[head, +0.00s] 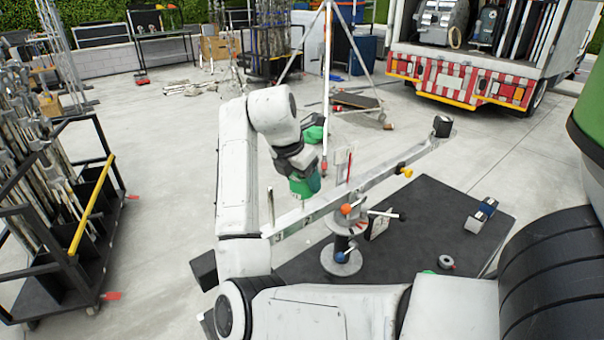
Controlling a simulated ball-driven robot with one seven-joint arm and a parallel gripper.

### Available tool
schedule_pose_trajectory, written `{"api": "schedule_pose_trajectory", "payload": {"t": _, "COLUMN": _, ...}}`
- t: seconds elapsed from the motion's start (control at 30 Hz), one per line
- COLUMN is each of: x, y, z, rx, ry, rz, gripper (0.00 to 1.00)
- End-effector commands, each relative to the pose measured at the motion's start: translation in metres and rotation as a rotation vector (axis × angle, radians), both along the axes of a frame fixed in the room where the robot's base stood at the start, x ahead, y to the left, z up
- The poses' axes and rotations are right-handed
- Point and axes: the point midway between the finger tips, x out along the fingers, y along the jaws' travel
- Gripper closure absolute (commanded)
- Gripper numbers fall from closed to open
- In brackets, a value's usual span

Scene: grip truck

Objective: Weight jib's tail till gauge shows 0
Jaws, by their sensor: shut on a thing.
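The jib (385,178) is a long pale beam on a short stand, running from its tail at lower left to a black block (442,127) at its upper right end. A thin upright peg (270,207) stands on the tail. My gripper (302,172) is shut on a green weight (305,185), which shows just above or beside the beam between the peg and the stand; contact with the beam cannot be told. A small white plate with a red upright (349,165), possibly the gauge, stands behind the beam. Its reading is too small to tell.
The stand (341,258) is on a dark mat (440,215). A cart of poles (75,220) is at left, a truck (480,75) behind.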

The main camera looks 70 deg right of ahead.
Motion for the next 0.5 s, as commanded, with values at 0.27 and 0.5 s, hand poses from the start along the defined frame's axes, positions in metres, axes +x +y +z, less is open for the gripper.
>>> {"api": "schedule_pose_trajectory", "payload": {"t": 0.27, "x": 0.000, "y": 0.000, "z": -0.010, "rx": -0.003, "ry": -0.001, "rz": 0.001, "gripper": 0.83}}
{"api": "schedule_pose_trajectory", "payload": {"t": 0.5, "x": 0.000, "y": 0.000, "z": -0.019, "rx": -0.003, "ry": 0.000, "rz": 0.000, "gripper": 0.83}}
